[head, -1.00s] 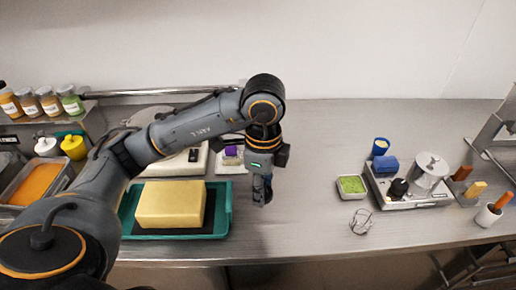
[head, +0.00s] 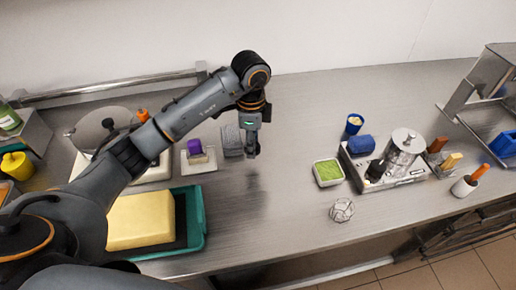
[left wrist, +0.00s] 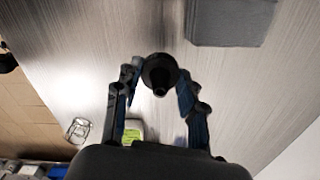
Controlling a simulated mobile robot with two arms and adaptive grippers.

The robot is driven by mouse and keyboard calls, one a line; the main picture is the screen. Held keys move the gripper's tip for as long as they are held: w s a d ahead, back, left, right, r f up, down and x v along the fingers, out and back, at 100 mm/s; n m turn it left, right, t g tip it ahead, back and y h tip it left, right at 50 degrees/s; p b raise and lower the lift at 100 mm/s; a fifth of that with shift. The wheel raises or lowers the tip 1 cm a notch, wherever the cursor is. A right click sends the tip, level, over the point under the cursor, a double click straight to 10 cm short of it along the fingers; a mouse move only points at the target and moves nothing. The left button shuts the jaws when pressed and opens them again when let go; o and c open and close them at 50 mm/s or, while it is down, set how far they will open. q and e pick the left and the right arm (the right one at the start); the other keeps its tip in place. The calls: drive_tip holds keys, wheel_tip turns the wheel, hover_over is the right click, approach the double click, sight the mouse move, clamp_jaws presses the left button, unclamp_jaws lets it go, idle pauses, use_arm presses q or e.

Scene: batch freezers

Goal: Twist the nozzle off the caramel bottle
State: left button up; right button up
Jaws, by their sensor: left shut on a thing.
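My left gripper (head: 252,150) hangs above the counter, right of the grey block. It also shows in the left wrist view (left wrist: 160,78), its two fingers shut on a small black round piece with a narrow tip, which looks like the nozzle (left wrist: 159,71). The fingers touch it from both sides. In the head view the piece is too small to make out, and I see no bottle below the gripper. A small orange thing (head: 142,115) sits behind my left arm, mostly hidden; I cannot tell whether it is the caramel bottle. My right gripper is not in view.
A teal tray (head: 197,225) with a yellow block (head: 140,220) is at front left. A grey block (head: 232,140) and a purple-topped item (head: 195,147) stand behind. The counter between is clear.

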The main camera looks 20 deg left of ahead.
sight(258, 144)
use_arm(q)
drive_tip(key=shift+w+d+f, duration=0.2)
drive_tip(key=shift+w+f, duration=0.7)
drive_tip(key=shift+f, duration=0.15)
drive_tip(key=shift+w+d+f, duration=0.1)
drive_tip(key=shift+w+f, duration=0.05)
drive_tip(key=shift+f, duration=0.1)
drive_tip(key=shift+w+f+p, duration=0.2)
drive_tip(key=shift+f+p, duration=0.05)
drive_tip(key=shift+p, duration=0.1)
wheel_tip(258, 144, down, 3)
drive_tip(key=shift+w+p, duration=0.1)
drive_tip(key=shift+p, duration=0.7)
drive_tip(key=shift+f, duration=0.25)
drive_tip(key=o, duration=1.3)
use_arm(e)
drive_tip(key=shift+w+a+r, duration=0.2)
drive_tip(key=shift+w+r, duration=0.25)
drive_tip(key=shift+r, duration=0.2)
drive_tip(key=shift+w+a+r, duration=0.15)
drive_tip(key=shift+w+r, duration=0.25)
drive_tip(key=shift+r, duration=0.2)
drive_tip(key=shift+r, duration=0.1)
